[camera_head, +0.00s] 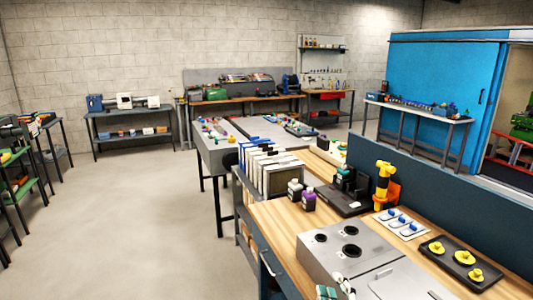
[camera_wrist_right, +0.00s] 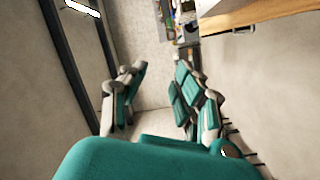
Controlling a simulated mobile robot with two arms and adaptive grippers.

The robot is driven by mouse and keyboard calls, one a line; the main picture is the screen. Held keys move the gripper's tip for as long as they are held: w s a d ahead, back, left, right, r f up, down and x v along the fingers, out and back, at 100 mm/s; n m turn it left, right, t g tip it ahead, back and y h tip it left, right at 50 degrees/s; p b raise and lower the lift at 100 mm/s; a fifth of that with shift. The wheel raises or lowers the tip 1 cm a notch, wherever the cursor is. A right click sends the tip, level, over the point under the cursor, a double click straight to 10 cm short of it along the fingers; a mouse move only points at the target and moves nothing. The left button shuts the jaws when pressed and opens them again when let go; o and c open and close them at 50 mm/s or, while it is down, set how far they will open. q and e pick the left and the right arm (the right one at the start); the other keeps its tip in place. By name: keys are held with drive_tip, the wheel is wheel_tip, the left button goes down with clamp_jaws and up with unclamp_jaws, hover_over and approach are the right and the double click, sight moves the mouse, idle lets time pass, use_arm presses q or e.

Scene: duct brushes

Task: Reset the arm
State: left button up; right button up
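My right gripper (camera_wrist_right: 160,70) shows in the right wrist view with its two teal-and-grey fingers apart. Bare floor shows between them, and nothing is held. In the head view, small teal and pale parts of the right gripper (camera_head: 336,291) show at the bottom edge, in front of the grey metal box (camera_head: 318,262). The rest of the right arm is cut off there. My left gripper is in neither view.
A wooden workbench (camera_head: 284,232) holds the grey box with round dark holes, a black tray (camera_head: 462,262) with yellow pieces, a yellow tool (camera_head: 383,178), small bottles (camera_head: 308,200) and upright panels. A blue divider (camera_head: 440,205) runs behind it. Open floor (camera_head: 120,220) lies left.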

drive_tip(key=s+d+f+m+g+h, duration=0.2)
drive_tip(key=s+d+f+m+g, duration=0.15)
drive_tip(key=s+f, duration=0.3)
drive_tip(key=s+d+f+m+g+h, duration=0.1)
drive_tip(key=s+d+f+m+g, duration=0.1)
drive_tip(key=s+f+m+g, duration=0.55)
drive_tip(key=s+f+g, duration=0.1)
drive_tip(key=s+f, duration=0.35)
drive_tip(key=s+f+m+g, duration=0.1)
drive_tip(key=s+f+g, duration=0.15)
drive_tip(key=s, duration=0.65)
wheel_tip(320, 180, down, 25)
drive_tip(key=g, duration=0.1)
drive_tip(key=s+d+f, duration=0.2)
drive_tip(key=s+f, duration=0.6)
drive_tip(key=s+d+f+g, duration=0.1)
drive_tip(key=s+f, duration=0.8)
drive_tip(key=shift+s+d, duration=0.25)
drive_tip(key=shift+d, duration=0.15)
drive_tip(key=shift+f, duration=0.1)
